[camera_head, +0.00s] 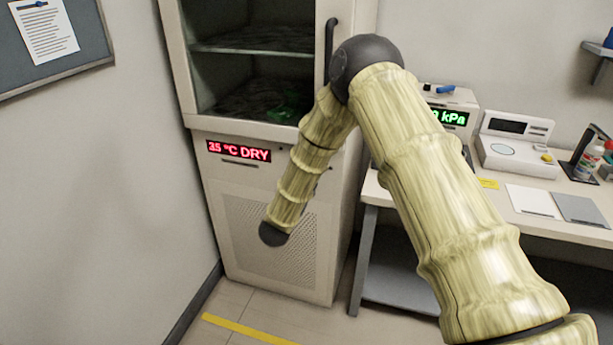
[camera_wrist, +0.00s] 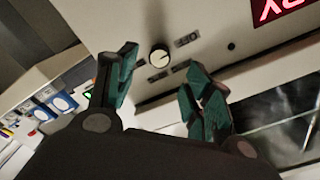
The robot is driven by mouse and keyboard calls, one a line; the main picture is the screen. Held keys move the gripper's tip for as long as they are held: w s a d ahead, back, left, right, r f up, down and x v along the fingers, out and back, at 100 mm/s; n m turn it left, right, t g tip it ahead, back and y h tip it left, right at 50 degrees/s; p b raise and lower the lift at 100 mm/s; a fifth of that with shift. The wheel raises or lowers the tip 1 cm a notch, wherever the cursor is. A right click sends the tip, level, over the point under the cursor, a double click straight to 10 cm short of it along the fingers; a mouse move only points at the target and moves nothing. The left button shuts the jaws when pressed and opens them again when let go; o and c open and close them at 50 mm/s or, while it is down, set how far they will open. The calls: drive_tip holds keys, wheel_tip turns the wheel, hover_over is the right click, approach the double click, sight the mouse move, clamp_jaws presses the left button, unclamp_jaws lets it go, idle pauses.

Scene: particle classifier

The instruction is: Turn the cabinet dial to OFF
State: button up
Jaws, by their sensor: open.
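The cabinet (camera_head: 180,100) stands at the left of the head view, with a red display (camera_head: 238,151) reading "35 °C DRY". The cabinet dial (camera_wrist: 160,56) is a round white knob with a dark edge and shows in the wrist view, ahead of my gripper. In the head view my arm hides the dial. My gripper (camera_wrist: 162,82) is open, its two teal-padded fingers on either side below the dial, apart from it. Small labels (camera_wrist: 186,40) sit around the dial, too small to read surely. Part of the display (camera_wrist: 282,10) also shows in the wrist view.
A bench (camera_head: 545,222) with a kPa instrument (camera_head: 452,117) and a white device (camera_head: 518,145) stands right of the cabinet. The cabinet's dark handle (camera_head: 330,45) is near my arm's elbow. A vented panel (camera_head: 270,235) lies below the display.

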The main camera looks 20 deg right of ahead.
drive_tip(key=shift+v, duration=2.1)
drive_tip(key=s+f+n+g+y, duration=0.6)
drive_tip(key=s+f+n+y, duration=0.25)
drive_tip(key=s+f, duration=1.35)
drive_tip(key=s+f+n+g, duration=0.2)
drive_tip(key=s+g, duration=0.1)
drive_tip(key=s, duration=0.7)
drive_tip(key=s+d+f+n+g+y+p, duration=0.1)
drive_tip(key=s+f+n+g, duration=0.1)
drive_tip(key=s, duration=0.9)
drive_tip(key=s+d+f+n+g, duration=0.1)
drive_tip(key=s+g, duration=0.3)
drive_tip(key=s, duration=0.7)
drive_tip(key=shift+f+n, duration=0.85)
drive_tip(key=shift+d+y, duration=0.1)
drive_tip(key=shift+y, duration=0.15)
